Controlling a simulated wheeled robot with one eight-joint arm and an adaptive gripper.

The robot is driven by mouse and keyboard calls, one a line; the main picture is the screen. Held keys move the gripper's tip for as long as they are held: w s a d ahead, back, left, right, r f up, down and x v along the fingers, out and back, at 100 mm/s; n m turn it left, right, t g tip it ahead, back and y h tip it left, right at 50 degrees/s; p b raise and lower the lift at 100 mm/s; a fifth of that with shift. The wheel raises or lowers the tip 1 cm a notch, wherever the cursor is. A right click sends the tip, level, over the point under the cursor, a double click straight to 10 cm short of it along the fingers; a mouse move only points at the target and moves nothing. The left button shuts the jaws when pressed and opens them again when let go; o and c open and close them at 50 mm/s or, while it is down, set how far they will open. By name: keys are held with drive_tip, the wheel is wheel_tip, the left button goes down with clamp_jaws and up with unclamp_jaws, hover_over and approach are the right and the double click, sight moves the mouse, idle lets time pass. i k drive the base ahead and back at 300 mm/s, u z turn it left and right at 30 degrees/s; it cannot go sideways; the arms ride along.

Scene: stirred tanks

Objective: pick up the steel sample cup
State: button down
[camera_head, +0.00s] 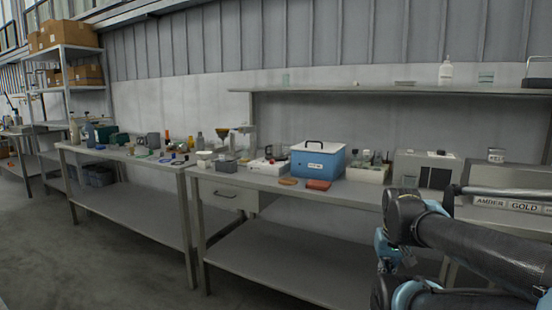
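I cannot pick out the steel sample cup with certainty. A small grey, cup-like or block-like object (153,140) stands on the left workbench (130,156), too small to tell what it is. Small glass-like vessels (486,78) stand on the wall shelf (380,89) at the right. My arm (450,238) fills the lower right, folded, with dark links and blue joints. It hides part of the right workbench (345,193). I see no gripper fingers in this view.
A blue box with a handled lid (318,160) and a red-brown block (318,185) are on the right workbench. A grey box (427,167) and a labelled metal unit (510,205) stand farther right. Floor (110,255) is open in front at left.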

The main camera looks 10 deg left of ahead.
sight(277, 147)
drive_tip(key=z, duration=0.05)
drive_tip(key=k, duration=0.4)
drive_tip(key=u, duration=0.5)
drive_tip(key=i, duration=1.05)
drive_tip(key=u, duration=0.9)
drive_tip(key=i, duration=0.55)
drive_tip(key=u, duration=0.3)
